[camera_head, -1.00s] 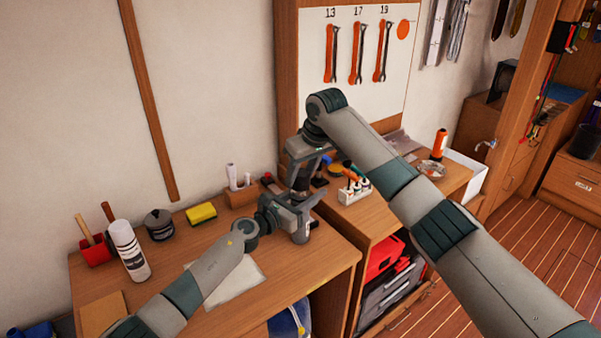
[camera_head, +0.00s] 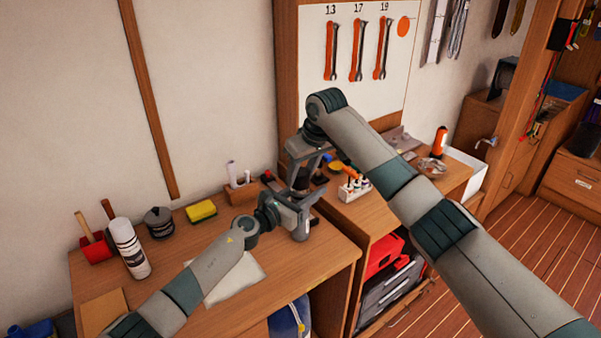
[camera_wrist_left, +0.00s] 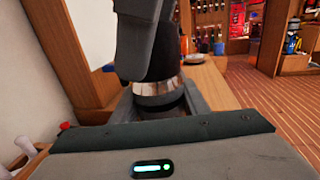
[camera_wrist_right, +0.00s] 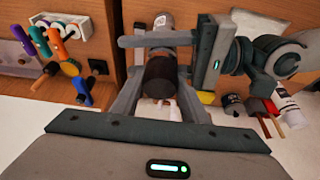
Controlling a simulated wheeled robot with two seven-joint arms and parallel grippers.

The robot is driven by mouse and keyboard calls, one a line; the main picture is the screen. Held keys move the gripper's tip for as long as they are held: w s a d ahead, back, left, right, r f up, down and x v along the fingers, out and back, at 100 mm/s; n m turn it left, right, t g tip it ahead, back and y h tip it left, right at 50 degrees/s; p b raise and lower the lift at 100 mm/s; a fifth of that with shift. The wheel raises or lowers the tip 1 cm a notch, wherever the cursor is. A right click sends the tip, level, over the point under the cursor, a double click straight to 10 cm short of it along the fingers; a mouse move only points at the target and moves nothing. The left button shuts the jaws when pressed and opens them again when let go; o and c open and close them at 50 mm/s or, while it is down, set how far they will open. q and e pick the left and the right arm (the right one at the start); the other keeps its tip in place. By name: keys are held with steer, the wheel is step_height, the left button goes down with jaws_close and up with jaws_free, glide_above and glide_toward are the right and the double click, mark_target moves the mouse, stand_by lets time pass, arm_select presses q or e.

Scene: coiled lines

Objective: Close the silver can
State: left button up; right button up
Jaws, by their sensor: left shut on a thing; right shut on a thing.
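The silver can is gripped by my left gripper (camera_head: 303,208) above the wooden bench. Its shiny band (camera_wrist_left: 157,90) shows in the left wrist view, and its grey end (camera_wrist_right: 160,22) shows in the right wrist view. My right gripper (camera_head: 300,186) is directly above, shut on a dark round lid (camera_wrist_right: 160,80). In the left wrist view the dark lid (camera_wrist_left: 156,66) stands right over the shiny band, partly hidden by a right finger. The two look in line and close together. I cannot tell whether the lid is fully seated.
A yellow sponge (camera_head: 201,211), a dark pot (camera_head: 159,222), a white striped bottle (camera_head: 128,246) and a red holder (camera_head: 95,247) stand on the bench at left. A white rack of small tools (camera_head: 354,188) is right of the grippers. A pale sheet (camera_head: 236,282) lies in front.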

steer(key=shift+f, duration=0.3)
steer(key=o, duration=1.2)
steer(key=shift+r, duration=0.1)
steer(key=v, duration=1.1)
steer(key=shift+s+d+r, duration=0.1)
steer(key=shift+d+r, duration=0.1)
steer(key=shift+r, duration=0.15)
arm_select(q)
steer(key=o, duration=1.6)
steer(key=shift+a, duration=0.1)
